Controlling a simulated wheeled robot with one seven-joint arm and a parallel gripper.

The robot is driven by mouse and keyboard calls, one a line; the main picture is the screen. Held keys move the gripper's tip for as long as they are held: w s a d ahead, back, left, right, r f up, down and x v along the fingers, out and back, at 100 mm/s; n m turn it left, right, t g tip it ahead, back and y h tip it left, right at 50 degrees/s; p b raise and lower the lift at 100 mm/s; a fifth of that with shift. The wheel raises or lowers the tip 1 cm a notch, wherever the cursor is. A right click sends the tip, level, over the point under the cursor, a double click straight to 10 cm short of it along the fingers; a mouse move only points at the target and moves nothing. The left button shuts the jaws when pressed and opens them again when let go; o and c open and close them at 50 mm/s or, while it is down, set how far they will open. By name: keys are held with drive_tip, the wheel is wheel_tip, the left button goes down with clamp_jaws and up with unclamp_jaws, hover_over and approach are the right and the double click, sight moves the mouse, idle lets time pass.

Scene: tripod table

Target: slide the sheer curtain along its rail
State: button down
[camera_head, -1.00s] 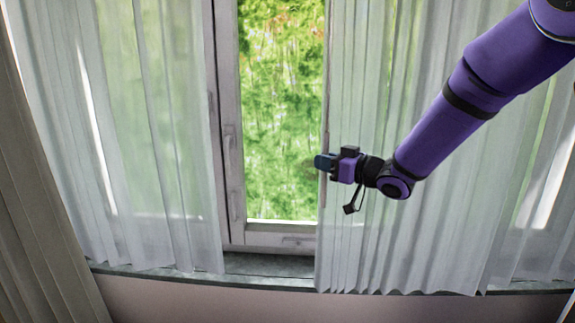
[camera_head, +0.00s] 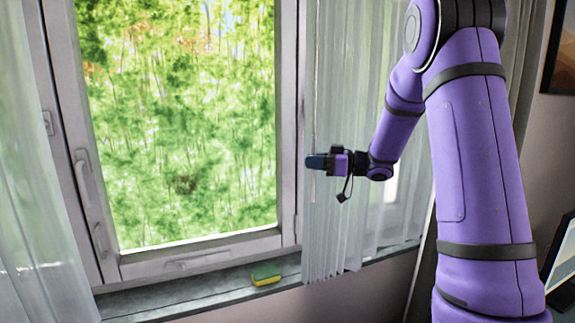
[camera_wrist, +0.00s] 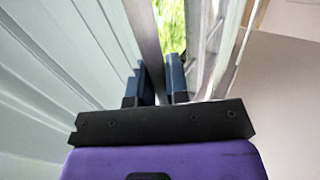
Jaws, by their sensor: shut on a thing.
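The right sheer curtain (camera_head: 351,120) hangs in pleats at the right side of the window, partly behind my arm. In the wrist view its pale folds (camera_wrist: 55,85) fill the left side. My gripper (camera_head: 313,162) is at the curtain's left edge, about halfway up the window. In the wrist view my gripper (camera_wrist: 160,84) has its blue fingers on either side of a thin grey upright strip at the curtain's edge, shut on it. The left sheer curtain (camera_head: 30,190) hangs at the left edge of the picture. The rail is out of view.
The window (camera_head: 180,130) between the curtains is uncovered. A yellow and green sponge (camera_head: 266,275) lies on the sill (camera_head: 180,296) below, just left of the held curtain. A screen (camera_head: 562,262) and a framed picture (camera_head: 558,55) are at the right.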

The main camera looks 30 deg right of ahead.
drive_tip(key=shift+s+d, duration=0.1)
drive_tip(key=shift+d, duration=1.65)
drive_tip(key=c, duration=1.1)
unclamp_jaws()
drive_tip(key=v, duration=1)
drive_tip(key=shift+s+d, duration=0.3)
